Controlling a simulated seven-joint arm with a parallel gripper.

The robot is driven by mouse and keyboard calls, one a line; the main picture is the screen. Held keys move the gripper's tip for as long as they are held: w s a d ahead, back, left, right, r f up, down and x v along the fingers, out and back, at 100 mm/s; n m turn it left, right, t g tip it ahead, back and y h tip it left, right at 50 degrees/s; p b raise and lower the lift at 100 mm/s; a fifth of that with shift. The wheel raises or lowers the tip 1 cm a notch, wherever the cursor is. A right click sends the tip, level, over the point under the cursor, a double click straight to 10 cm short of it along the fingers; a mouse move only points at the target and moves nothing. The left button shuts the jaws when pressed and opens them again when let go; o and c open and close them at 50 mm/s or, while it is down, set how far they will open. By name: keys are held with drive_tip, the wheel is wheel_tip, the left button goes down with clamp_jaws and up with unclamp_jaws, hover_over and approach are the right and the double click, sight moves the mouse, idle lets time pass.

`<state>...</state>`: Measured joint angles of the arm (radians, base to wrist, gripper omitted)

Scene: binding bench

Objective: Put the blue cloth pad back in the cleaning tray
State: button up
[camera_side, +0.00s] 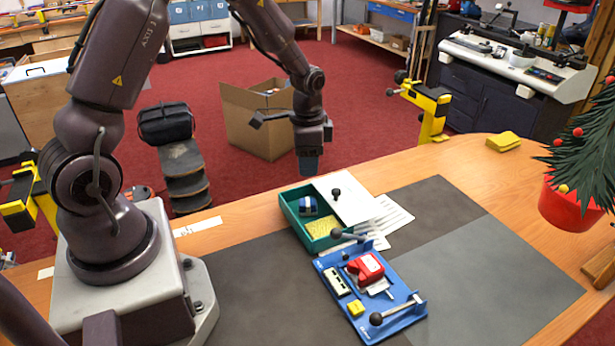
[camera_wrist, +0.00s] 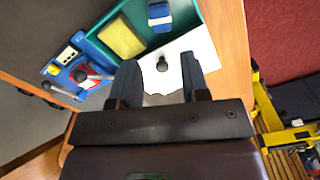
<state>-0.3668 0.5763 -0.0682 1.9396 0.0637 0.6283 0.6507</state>
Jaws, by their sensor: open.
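The green tray (camera_side: 292,220), likely the cleaning tray, stands on the table with its top open. Inside it, at the far end, is a blue block with a white band (camera_side: 307,206), possibly the blue cloth pad; it also shows in the wrist view (camera_wrist: 159,14). A yellow pad (camera_side: 322,228) lies in the nearer part of the tray. My gripper (camera_side: 309,165) hangs above the tray's far side, pointing down. In the wrist view its fingers (camera_wrist: 160,82) are apart and empty, with a white panel with a black knob (camera_wrist: 187,46) below them.
The white panel (camera_side: 350,205) and paper strips (camera_side: 393,215) lie to the right of the green tray. A blue tray (camera_side: 350,310) with a red device and small items stands in front, with dark-knobbed levers. The grey mat (camera_side: 490,250) at right is clear.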

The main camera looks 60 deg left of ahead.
drive_tip(key=s+d+r+n+t, duration=0.2)
drive_tip(key=s+d+r, duration=0.25)
drive_tip(key=r, duration=0.55)
drive_tip(key=s+d+r+n+t, duration=0.15)
drive_tip(key=s+d+r, duration=0.3)
drive_tip(key=r, duration=0.45)
drive_tip(key=s+d+r+n+t, duration=0.1)
drive_tip(key=s+d+r+t, duration=0.1)
drive_tip(key=s, duration=0.6)
drive_tip(key=shift+d+r, duration=0.35)
drive_tip(key=shift+r, duration=0.2)
